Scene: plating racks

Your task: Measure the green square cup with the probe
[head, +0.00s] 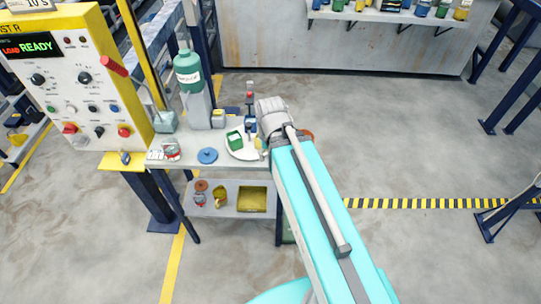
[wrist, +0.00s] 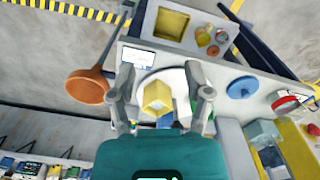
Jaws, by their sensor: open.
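The green square cup (head: 234,139) stands on a white round plate (head: 242,154) on the bench. In the wrist view, the green cup (wrist: 192,78) is mostly hidden behind the right finger. In the head view the yellow cup (head: 259,142) is partly hidden by my arm. A blue cup (head: 251,124) stands at the back of the plate. I cannot clearly make out the probe.
A blue disc (head: 207,155) lies left of the plate. A green gas bottle (head: 188,72) stands behind it. An orange round-headed thing (wrist: 88,88) is beside the bench. The lower shelf holds a yellow tray (head: 252,199). A control panel (head: 75,85) stands left.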

